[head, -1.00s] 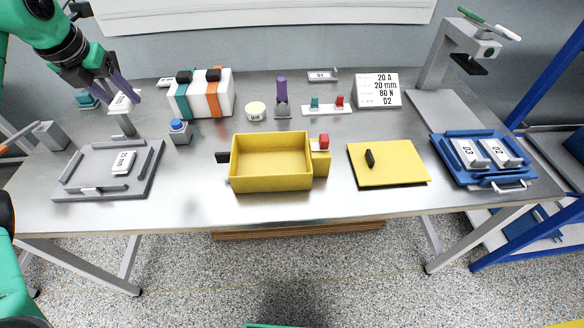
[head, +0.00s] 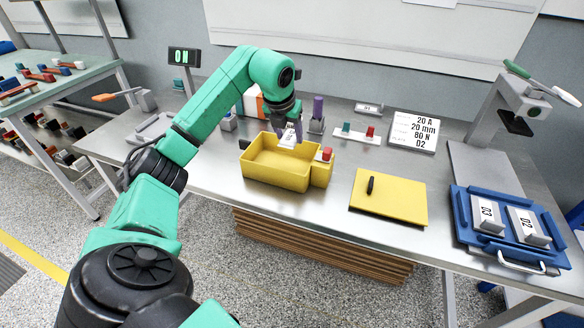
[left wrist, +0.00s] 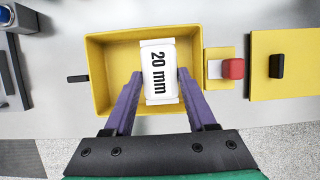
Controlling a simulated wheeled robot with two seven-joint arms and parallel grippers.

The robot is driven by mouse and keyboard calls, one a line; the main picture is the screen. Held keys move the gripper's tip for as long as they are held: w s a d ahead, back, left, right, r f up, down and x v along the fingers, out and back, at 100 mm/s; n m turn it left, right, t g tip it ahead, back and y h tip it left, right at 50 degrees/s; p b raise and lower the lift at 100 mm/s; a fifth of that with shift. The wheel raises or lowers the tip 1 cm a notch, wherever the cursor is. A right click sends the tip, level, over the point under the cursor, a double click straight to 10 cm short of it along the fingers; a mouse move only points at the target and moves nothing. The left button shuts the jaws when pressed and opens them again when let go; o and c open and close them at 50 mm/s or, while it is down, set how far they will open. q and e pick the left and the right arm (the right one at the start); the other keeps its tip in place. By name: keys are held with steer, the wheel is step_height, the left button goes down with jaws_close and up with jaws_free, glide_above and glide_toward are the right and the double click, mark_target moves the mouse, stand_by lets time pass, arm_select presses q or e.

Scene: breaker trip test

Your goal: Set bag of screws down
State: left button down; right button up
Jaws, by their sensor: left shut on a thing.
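The bag of screws (head: 288,139) is a white packet. In the left wrist view the packet (left wrist: 159,68) reads "20 mm". My left gripper (head: 291,124) is shut on it, with one purple finger on each side. They hang over the yellow bin (head: 277,180), towards its back right part in the head view. In the left wrist view the bin (left wrist: 97,70) looks empty around the packet. The gap between packet and bin floor is hard to judge. My right gripper is not in view.
A red button (head: 326,154) sits at the bin's right end, and a black tab at its left. A yellow board (head: 390,204) with a black knob lies to the right. A blue tray (head: 479,252) holds two labelled pieces. A purple-topped post (head: 318,112) stands close behind the bin.

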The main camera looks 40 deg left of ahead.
mark_target(283, 141)
arm_select(q)
steer(key=f, duration=1)
steer(key=shift+d, duration=0.2)
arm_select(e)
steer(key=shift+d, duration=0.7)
arm_select(q)
steer(key=shift+f, duration=0.1)
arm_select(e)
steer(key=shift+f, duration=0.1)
arm_select(q)
steer(key=shift+c, duration=1)
jaws_free()
steer(key=shift+r, duration=0.25)
steer(key=v, duration=1.2)
steer(key=shift+d+f, duration=0.1)
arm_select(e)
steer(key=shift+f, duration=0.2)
